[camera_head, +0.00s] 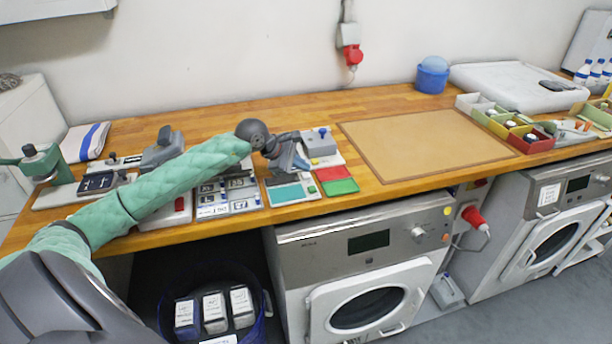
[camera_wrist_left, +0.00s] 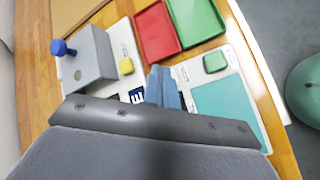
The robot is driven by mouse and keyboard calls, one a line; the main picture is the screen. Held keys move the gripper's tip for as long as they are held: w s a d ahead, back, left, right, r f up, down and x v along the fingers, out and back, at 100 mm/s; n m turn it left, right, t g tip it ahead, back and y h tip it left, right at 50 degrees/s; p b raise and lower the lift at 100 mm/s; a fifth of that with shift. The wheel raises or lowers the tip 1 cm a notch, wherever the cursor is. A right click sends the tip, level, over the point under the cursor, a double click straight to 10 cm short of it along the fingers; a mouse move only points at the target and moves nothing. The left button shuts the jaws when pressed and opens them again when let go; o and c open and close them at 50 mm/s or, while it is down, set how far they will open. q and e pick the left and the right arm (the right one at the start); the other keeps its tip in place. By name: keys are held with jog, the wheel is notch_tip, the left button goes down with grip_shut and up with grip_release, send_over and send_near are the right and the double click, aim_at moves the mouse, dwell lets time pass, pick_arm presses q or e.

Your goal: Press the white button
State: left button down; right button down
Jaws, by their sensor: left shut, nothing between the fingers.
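I cannot make out a white button for certain in either view. My left gripper (camera_head: 297,164) is over the row of control panels on the wooden bench, with its fingers together and empty. In the left wrist view its blue-grey fingers (camera_wrist_left: 162,86) point down between a yellow button (camera_wrist_left: 126,66) and a green button (camera_wrist_left: 215,61). The gripper body hides the near part of the panels there. My right gripper is not in view.
A grey box (camera_wrist_left: 88,62) with a blue knob stands beside the fingers. A red tray (camera_wrist_left: 158,34) and a green tray (camera_wrist_left: 196,25) lie beyond. A teal pad (camera_head: 286,193) lies near the bench edge. A brown mat (camera_head: 425,140) is bare to the right.

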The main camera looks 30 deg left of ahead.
aim_at(302, 176)
pick_arm(q)
jog(key=shift+r, duration=0.2)
jog(key=shift+r, duration=2.5)
